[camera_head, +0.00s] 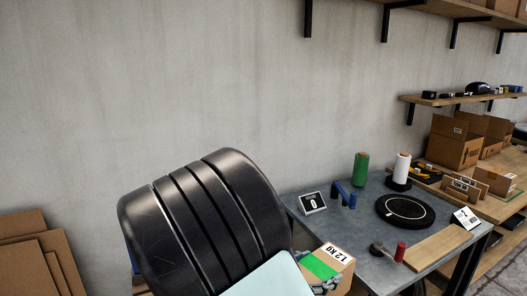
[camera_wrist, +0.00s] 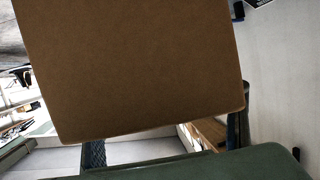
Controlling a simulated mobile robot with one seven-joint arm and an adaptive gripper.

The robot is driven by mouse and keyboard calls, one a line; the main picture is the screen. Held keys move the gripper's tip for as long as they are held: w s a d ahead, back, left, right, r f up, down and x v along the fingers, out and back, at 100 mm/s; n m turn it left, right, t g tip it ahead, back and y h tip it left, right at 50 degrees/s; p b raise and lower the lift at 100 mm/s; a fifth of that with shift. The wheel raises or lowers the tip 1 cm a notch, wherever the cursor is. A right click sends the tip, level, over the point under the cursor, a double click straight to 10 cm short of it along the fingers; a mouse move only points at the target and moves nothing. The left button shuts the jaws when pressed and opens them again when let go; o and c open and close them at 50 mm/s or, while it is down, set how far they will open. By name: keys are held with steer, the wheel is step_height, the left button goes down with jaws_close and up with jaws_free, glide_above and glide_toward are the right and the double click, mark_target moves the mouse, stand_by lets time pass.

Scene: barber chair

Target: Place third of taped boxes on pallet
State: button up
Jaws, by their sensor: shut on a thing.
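A cardboard box with green tape and a "12 KG" label (camera_head: 338,254) shows low in the head view, at the front left edge of the grey table. My gripper (camera_head: 325,286) is at its lower side, only partly in view. In the wrist view a plain brown box face (camera_wrist: 140,65) fills most of the upper picture. My gripper's dark fingers (camera_wrist: 168,140) show at its lower left and right, shut on the box. I see no pallet in either view, and the other taped boxes cannot be made out.
A large black ridged padded shape blocks the lower left of the head view. The grey table (camera_head: 435,258) holds a black round plate (camera_head: 404,208), green roll (camera_head: 361,167), white roll (camera_head: 402,167) and small display (camera_head: 313,202). Flat cardboard (camera_head: 28,250) leans at left.

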steer(key=shift+d+r+p, duration=0.1)
steer(key=shift+r+p, duration=5)
steer(key=shift+p, duration=2.45)
steer(key=w+r+n+t+y, duration=0.5)
steer(key=w+r+n+y, duration=0.5)
steer(key=r, duration=0.3)
steer(key=shift+w+r+t+y, duration=0.2)
steer(key=shift+w+t+y, duration=0.1)
steer(key=shift+w+y, duration=0.4)
